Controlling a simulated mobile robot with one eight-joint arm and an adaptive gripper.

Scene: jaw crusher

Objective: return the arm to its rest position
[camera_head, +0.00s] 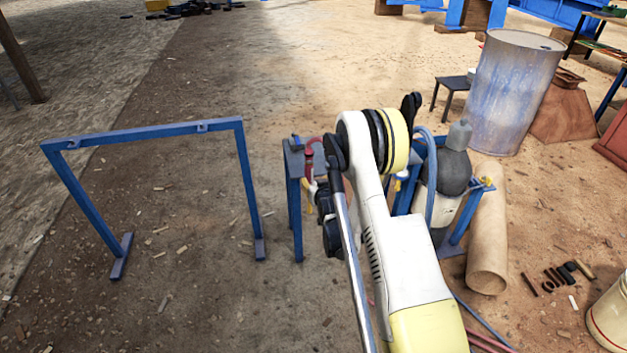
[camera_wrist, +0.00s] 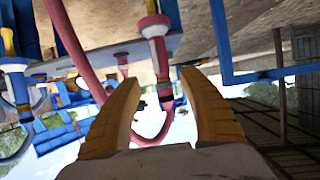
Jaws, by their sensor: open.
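My arm (camera_head: 385,215), white and pale yellow with dark joints, reaches forward over the ground and bends at an elbow in the middle of the head view. In the wrist view, my gripper (camera_wrist: 159,80) shows two yellow fingers spread well apart, with nothing held between them. In the head view the arm hides most of the gripper.
A small blue stand (camera_head: 295,205) is close to my arm's left side. A blue frame (camera_head: 150,131) stands farther left. On the right are a grey gas cylinder (camera_head: 453,172), a tan pipe (camera_head: 488,240) and a large metal drum (camera_head: 512,95). Open ground lies beyond.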

